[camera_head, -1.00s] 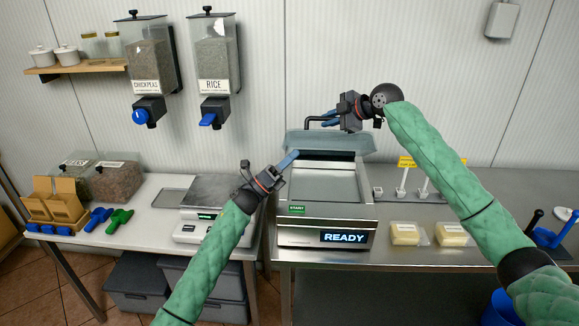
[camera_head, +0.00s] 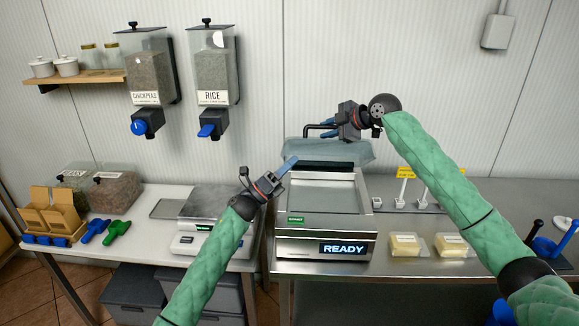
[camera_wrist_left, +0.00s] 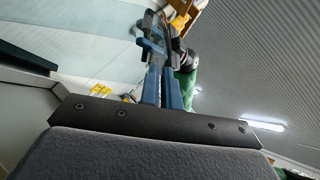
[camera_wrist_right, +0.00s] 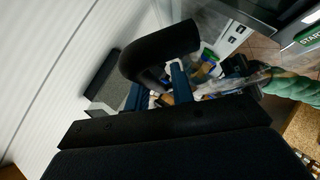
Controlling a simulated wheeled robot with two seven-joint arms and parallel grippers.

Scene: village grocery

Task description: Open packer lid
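The packer (camera_head: 325,235) stands on the steel counter, its front display reading READY. Its translucent lid (camera_head: 345,153) is raised and tilted up at the back, over the open chamber. The lid's black bar handle (camera_head: 309,128) sticks up from its top left; it looms large in the right wrist view (camera_wrist_right: 160,48). My right gripper (camera_head: 324,129) is at this handle with its blue fingers apart; I cannot tell whether the bar is fully between them. My left gripper (camera_head: 288,163) is near the lid's lower left edge, fingers together (camera_wrist_left: 160,85), with nothing seen between them.
A scale (camera_head: 203,212) stands on the white table to the left. Dispensers of chickpeas (camera_head: 145,85) and rice (camera_head: 212,75) hang on the wall. Two pale packs (camera_head: 405,244) lie on the counter right of the packer, below my right arm.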

